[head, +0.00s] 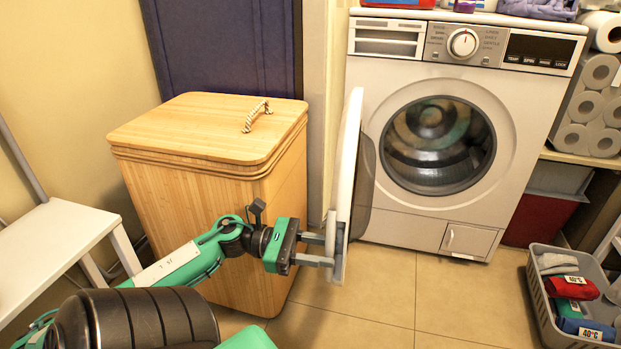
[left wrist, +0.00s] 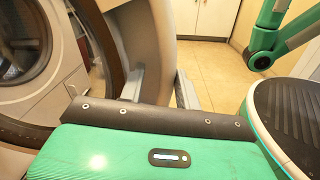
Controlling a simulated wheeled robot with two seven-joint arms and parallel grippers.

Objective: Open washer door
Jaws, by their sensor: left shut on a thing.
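The white washer (head: 410,215) stands at the back right, with its round drum opening (head: 438,145) uncovered. Its door (head: 350,150) stands swung out to the left, seen nearly edge-on in the head view. My left gripper (head: 331,247) is shut on the door's outer edge, low down, with one finger on either side. In the left wrist view the door (left wrist: 153,40) rises between the fingers, and the washer's drum (left wrist: 25,40) shows at the left. My right gripper is in neither view.
A wooden hamper (head: 205,150) stands left of the door, close behind my left arm. A white bench (head: 45,245) is at the far left. A grey basket (head: 545,305) of folded cloths sits at the lower right. The tiled floor (head: 410,290) before the washer is clear.

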